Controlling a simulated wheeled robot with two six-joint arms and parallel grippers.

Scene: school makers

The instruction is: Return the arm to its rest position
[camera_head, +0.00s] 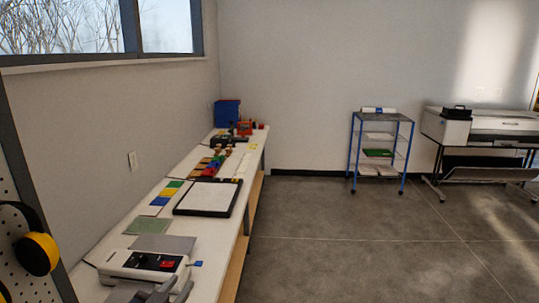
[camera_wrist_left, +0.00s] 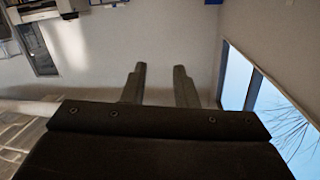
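My left gripper (camera_head: 180,284) shows at the bottom edge of the head view, in front of a white machine (camera_head: 145,264) with a red part on the bench. In the left wrist view its two fingers (camera_wrist_left: 159,86) stand apart with nothing between them, so it is open and empty. Behind the fingers that view shows a bare wall, a window and floor, turned upside down. Most of my left arm is out of the head view. My right gripper is not in view.
A long white bench (camera_head: 235,219) runs along the left wall, with a black-framed board (camera_head: 208,198), coloured pieces and a blue box (camera_head: 227,113). A blue-framed cart (camera_head: 379,150) and a large printer (camera_head: 490,125) stand at the back. The floor (camera_head: 350,250) between is clear.

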